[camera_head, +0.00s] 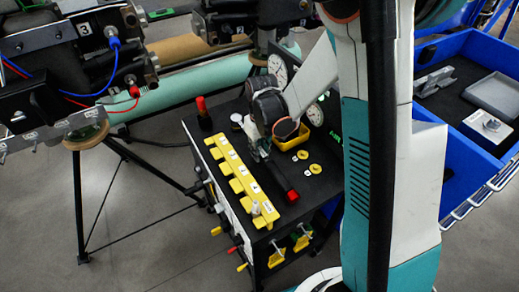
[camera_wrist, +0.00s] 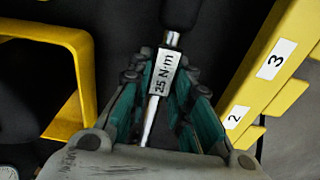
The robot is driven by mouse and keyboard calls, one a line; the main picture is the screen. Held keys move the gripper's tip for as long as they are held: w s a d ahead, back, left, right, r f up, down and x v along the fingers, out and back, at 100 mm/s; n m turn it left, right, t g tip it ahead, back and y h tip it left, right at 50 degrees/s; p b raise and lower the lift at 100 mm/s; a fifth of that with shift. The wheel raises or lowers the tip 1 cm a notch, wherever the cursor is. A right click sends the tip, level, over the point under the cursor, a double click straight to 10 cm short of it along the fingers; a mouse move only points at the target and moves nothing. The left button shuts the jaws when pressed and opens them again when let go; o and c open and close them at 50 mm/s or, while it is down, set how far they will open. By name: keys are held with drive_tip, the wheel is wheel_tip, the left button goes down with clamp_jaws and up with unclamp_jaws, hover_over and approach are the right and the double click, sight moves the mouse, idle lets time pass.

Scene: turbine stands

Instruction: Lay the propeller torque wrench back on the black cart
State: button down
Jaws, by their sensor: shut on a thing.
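The torque wrench, with a silver shaft marked "25 N·m" (camera_wrist: 161,72) and a black handle, lies between the green-padded fingers of my gripper (camera_wrist: 160,105) in the wrist view. In the head view, my gripper (camera_head: 262,150) points down over the top of the black cart (camera_head: 322,187), beside the yellow rack. A black handle with a red end (camera_head: 292,196) extends from below the gripper toward the cart's front edge; it appears to be the wrench's handle. My gripper is shut on the wrench. I cannot tell whether the wrench touches the cart top.
A yellow numbered rack (camera_head: 238,178) runs along the cart's left edge. A red-topped tool (camera_head: 203,114) stands at the back left. A blue-walled cart (camera_head: 472,165) is at right.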

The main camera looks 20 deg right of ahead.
drive_tip(key=shift+s+f+b, duration=0.1)
drive_tip(key=shift+f+b, duration=0.4)
drive_tip(key=c, duration=1.4)
unclamp_jaws()
drive_tip(key=shift+f, duration=0.1)
drive_tip(key=shift+o, duration=0.2)
drive_tip(key=shift+o, duration=0.7)
drive_tip(key=shift+r+p, duration=2.3)
drive_tip(key=shift+r, duration=1.25)
